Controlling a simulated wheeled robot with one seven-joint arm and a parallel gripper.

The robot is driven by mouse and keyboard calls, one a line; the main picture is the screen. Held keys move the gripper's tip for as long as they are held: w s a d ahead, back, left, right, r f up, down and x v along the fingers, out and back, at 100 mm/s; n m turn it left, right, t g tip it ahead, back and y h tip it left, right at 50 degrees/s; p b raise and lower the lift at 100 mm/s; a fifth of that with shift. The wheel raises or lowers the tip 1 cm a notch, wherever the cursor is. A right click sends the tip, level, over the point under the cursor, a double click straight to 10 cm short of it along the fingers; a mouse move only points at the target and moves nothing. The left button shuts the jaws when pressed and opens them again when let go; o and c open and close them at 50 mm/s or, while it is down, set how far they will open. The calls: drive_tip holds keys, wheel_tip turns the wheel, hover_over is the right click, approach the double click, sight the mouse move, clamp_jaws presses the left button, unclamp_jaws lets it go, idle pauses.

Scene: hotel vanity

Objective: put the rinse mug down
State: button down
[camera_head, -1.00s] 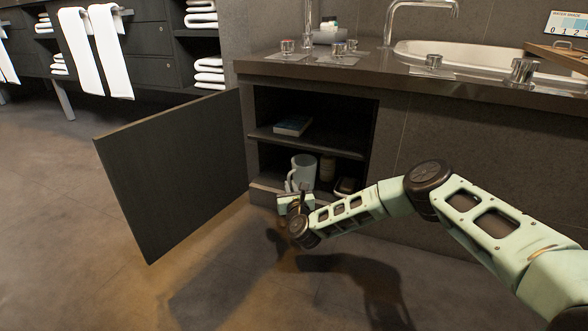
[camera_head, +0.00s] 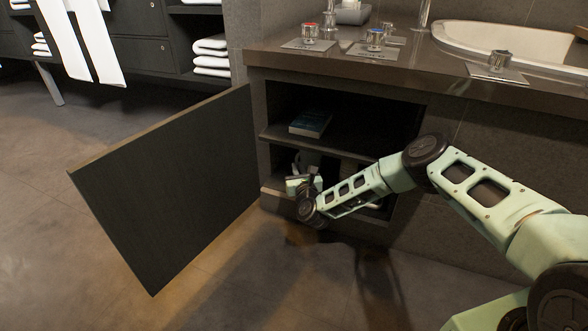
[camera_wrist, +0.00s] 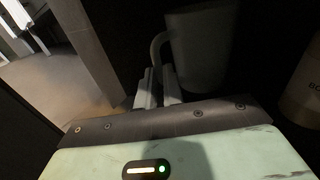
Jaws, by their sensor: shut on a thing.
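The rinse mug (camera_wrist: 198,50) stands in front of my fingers in the wrist view, dark in the shadow, with its handle on the left. My gripper (camera_wrist: 158,88) is shut on the mug's handle. In the head view my gripper (camera_head: 308,176) is at the opening of the lower cabinet compartment, and my wrist and the shade hide most of the mug there. I cannot tell whether the mug's base touches the compartment floor.
The open cabinet door (camera_head: 165,190) is on the left. A shelf (camera_head: 275,134) above my gripper bears a blue book (camera_head: 311,123). The countertop (camera_head: 350,66) overhangs the opening.

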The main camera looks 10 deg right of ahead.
drive_tip(key=shift+f, duration=0.85)
drive_tip(key=shift+f, duration=0.1)
drive_tip(key=c, duration=1.5)
unclamp_jaws()
drive_tip(key=shift+s+r+p, duration=0.2)
drive_tip(key=shift+s+p, duration=0.1)
drive_tip(key=shift+p, duration=0.05)
drive_tip(key=shift+s+a+f+p, duration=0.1)
drive_tip(key=shift+s+p, duration=1.55)
drive_tip(key=shift+s, duration=1.2)
drive_tip(key=shift+s+a+f+p, duration=0.1)
drive_tip(key=shift+s+p, duration=1.55)
drive_tip(key=shift+s, duration=1.2)
